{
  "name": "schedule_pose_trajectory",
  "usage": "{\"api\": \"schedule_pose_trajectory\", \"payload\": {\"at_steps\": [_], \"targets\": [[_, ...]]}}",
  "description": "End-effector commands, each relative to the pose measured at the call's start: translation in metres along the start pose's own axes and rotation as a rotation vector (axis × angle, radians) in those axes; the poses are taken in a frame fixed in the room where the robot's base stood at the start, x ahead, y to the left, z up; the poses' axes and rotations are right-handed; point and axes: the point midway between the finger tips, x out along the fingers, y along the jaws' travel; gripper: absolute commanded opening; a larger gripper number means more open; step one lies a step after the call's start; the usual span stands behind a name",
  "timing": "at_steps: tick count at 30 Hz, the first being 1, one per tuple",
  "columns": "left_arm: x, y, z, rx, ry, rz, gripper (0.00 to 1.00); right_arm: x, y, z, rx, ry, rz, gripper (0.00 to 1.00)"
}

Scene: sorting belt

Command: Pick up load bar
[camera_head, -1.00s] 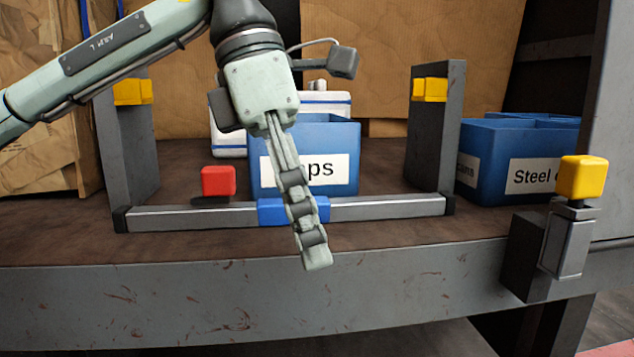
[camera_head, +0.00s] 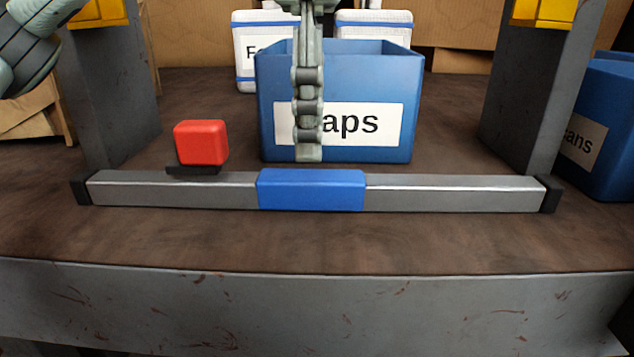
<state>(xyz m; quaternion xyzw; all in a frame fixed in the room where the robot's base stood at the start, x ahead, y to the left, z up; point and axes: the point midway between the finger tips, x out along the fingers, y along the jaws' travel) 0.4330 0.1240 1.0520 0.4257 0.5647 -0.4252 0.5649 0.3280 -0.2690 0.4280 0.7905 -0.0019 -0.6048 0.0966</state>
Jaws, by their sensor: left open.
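The load bar (camera_head: 455,194) is a long grey metal bar with black end caps and a blue middle section (camera_head: 311,190). It lies crosswise on the brown surface in front of two grey posts. My left gripper (camera_head: 308,152) hangs down from the top of the view, seen edge-on, with its fingertips just above the blue section in the picture. It is open and holds nothing; the fingers overlap, so the gap between them is hidden. A thin strip of the surface and bin shows between fingertips and bar. My right gripper is out of view.
A blue bin (camera_head: 392,92) stands behind the bar, partly covered by my gripper. A red block (camera_head: 201,142) on a black base sits behind the bar's left part. Grey posts (camera_head: 112,90) (camera_head: 535,90) rise near both ends. The surface before the bar is clear.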

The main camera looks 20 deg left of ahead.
Motion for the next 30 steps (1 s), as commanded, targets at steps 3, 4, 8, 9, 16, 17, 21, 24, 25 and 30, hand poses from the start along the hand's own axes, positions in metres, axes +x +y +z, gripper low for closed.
{"api": "schedule_pose_trajectory", "payload": {"at_steps": [3,4,8,9,16,17,21,24,25,30], "targets": [[0.014,0.001,0.000,-0.002,0.000,-0.002,0.57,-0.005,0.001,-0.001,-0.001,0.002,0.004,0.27],[0.015,0.001,0.000,-0.002,0.000,-0.002,0.57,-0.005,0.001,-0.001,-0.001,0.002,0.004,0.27],[0.029,0.004,-0.001,-0.002,0.002,-0.002,0.57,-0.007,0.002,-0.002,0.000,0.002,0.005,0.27],[0.034,0.005,0.000,-0.002,0.002,-0.002,0.57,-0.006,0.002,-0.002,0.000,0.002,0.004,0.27],[0.062,0.006,0.000,-0.002,0.000,-0.001,0.57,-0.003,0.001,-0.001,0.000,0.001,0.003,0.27],[0.063,0.006,0.000,-0.003,0.000,-0.001,0.57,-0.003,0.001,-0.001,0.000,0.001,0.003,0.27],[0.062,0.006,0.000,-0.003,-0.001,-0.001,0.57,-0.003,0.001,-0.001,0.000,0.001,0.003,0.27],[0.062,0.006,0.000,-0.003,-0.001,-0.001,0.47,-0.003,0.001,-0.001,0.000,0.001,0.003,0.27],[0.062,0.006,0.000,-0.003,-0.001,-0.001,0.43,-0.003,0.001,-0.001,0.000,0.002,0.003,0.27],[0.062,0.006,0.000,-0.003,-0.001,0.000,0.22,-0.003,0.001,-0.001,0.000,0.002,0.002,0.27]]}}
